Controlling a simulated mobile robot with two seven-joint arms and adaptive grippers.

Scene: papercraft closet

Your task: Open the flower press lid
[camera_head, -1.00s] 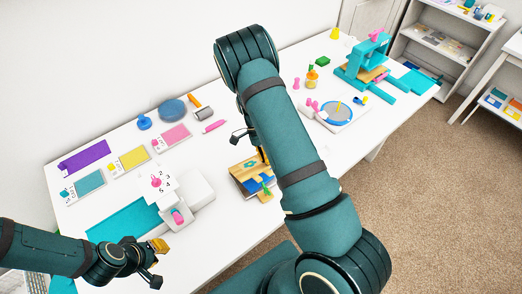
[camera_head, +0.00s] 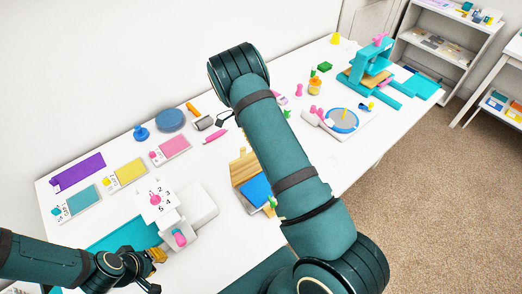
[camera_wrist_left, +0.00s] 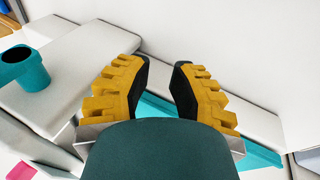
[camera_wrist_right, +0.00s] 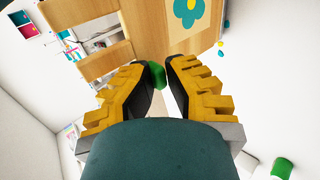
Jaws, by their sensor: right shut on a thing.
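The flower press (camera_head: 241,168) is a wooden box near the table's front edge, partly hidden behind my right arm. Its wooden lid is raised, showing blue inside (camera_head: 257,190). In the right wrist view a wooden panel with a teal flower (camera_wrist_right: 188,12) stands ahead. A green knob (camera_wrist_right: 157,75) sits between my right fingertips (camera_wrist_right: 160,72), and the gripper is shut on it. The head view hides this gripper behind the arm. My left gripper (camera_head: 157,262) is open and empty over the left front of the table; its parted fingers show in the left wrist view (camera_wrist_left: 163,72).
Colored cards (camera_head: 126,173) and a blue disc (camera_head: 170,120) lie behind. A teal press machine (camera_head: 370,65) and a round dial plate (camera_head: 341,120) stand right.

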